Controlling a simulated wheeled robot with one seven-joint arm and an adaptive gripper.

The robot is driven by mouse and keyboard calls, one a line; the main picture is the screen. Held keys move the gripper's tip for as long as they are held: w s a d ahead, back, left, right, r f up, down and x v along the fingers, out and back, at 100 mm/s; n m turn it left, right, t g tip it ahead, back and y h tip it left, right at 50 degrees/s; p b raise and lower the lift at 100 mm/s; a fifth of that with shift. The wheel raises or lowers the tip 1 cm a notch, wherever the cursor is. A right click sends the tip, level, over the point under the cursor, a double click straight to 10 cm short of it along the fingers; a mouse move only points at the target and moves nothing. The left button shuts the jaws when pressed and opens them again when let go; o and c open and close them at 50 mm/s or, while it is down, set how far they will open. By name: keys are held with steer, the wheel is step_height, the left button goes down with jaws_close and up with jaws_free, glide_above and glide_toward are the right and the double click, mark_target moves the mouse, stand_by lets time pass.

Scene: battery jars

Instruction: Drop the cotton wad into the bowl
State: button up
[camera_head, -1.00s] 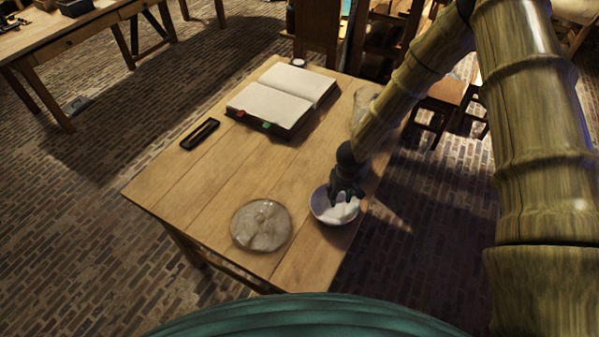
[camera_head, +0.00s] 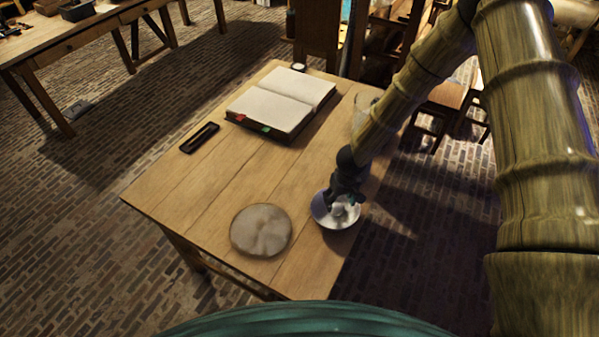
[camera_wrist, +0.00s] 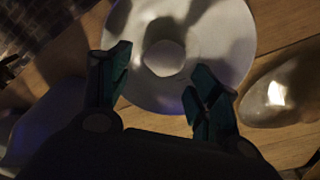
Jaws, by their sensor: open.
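The bowl (camera_head: 322,217) stands near the right front edge of the table, pale inside. It fills the upper middle of the wrist view (camera_wrist: 225,45). A small round white lump, apparently the cotton wad (camera_head: 338,210), lies in the middle of the bowl; it also shows in the wrist view (camera_wrist: 164,58). My gripper (camera_head: 340,203) is over the bowl. In the wrist view my gripper (camera_wrist: 160,84) has its two fingers spread wide, with nothing between the tips. The lump lies beyond the fingertips, apart from them. Part of the bowl's far rim is hidden by my gripper.
A round, flat, pale disc (camera_head: 261,230) lies left of the bowl. An open book (camera_head: 283,103) and a small dark tray (camera_head: 199,138) lie farther back on the table (camera_head: 190,185). A clear glass vessel (camera_head: 362,108) stands behind my arm. The table's middle is bare.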

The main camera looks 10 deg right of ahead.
step_height(320, 180, up, 12)
steer(key=s, duration=0.1)
steer(key=shift+s+d+f, duration=0.15)
steer(key=shift+f, duration=0.1)
stand_by(0.5)
steer(key=s+d+f+m+h, duration=0.1)
steer(key=s+d+f, duration=0.2)
steer(key=s+f, duration=0.45)
steer(key=s+d+f+h, duration=0.15)
steer(key=s+f, duration=0.35)
steer(key=s, duration=0.5)
steer(key=s+a+f+m+g+y, duration=0.1)
steer(key=s+f, duration=0.1)
steer(key=s, duration=0.7)
steer(key=s+a+f+m+y, duration=0.1)
steer(key=s+f+y, duration=0.1)
steer(key=s, duration=0.7)
step_height(320, 180, down, 7)
steer(key=b, duration=0.6)
steer(key=shift+w+d+r+h, duration=0.15)
steer(key=shift+w+d+h, duration=0.1)
steer(key=shift+w+h, duration=0.1)
steer(key=shift+s, duration=0.1)
